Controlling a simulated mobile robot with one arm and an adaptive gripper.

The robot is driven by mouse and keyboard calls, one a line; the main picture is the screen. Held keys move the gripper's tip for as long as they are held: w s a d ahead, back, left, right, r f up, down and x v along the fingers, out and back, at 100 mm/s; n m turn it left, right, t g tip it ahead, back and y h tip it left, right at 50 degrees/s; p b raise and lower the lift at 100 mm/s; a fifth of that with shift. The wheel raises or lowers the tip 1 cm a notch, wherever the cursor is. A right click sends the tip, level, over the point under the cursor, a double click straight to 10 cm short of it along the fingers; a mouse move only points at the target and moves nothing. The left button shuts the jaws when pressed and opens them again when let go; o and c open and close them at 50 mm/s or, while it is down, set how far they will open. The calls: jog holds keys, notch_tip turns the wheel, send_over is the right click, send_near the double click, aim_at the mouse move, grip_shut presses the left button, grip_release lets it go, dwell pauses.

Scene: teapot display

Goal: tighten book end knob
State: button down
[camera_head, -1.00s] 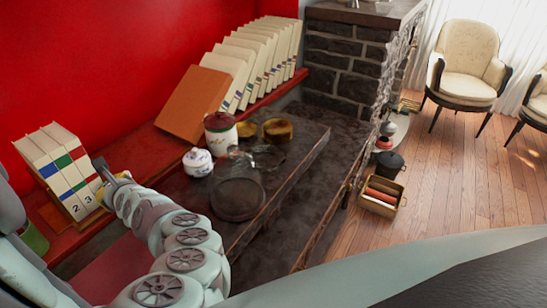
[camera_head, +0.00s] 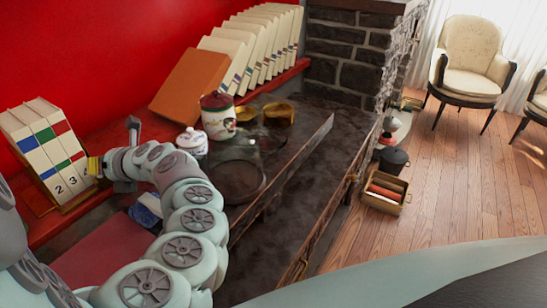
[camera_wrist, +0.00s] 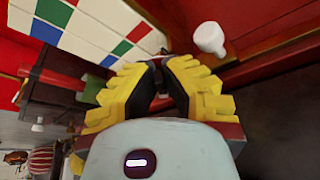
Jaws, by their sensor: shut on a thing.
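White books (camera_head: 42,140) with blue, green and red bands and numbers stand in a wooden book end (camera_head: 80,200) at the left of the head view. They also show in the wrist view (camera_wrist: 92,22). My gripper (camera_head: 97,167) is at the right side of these books. In the wrist view its yellow-and-black fingers (camera_wrist: 160,72) are closed together in front of the books. They are shut on a small dark part at the tips, which seems to be the book end knob. The fingers hide most of it.
A white lidded jar (camera_head: 192,142), a taller lidded pot (camera_head: 217,116) and a dark round plate (camera_head: 238,181) stand on the stone ledge right of my arm. An orange book (camera_head: 188,86) leans on a row of white books behind. A white knob-shaped thing (camera_wrist: 209,38) is near my fingers.

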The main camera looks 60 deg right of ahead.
jog(key=m+y+b, duration=0.2)
jog(key=m, duration=0.1)
jog(key=shift+d+f+t, duration=0.15)
jog(key=shift+f+t, duration=0.2)
jog(key=shift+t, duration=0.05)
jog(key=m, duration=0.2)
jog(key=m+t+y+b, duration=0.1)
jog(key=m, duration=0.1)
jog(key=shift+f+m+y, duration=0.15)
jog(key=shift+m+y, duration=0.15)
jog(key=shift+m, duration=0.1)
jog(key=c, duration=1.1)
grip_release()
jog(key=shift+t, duration=0.3)
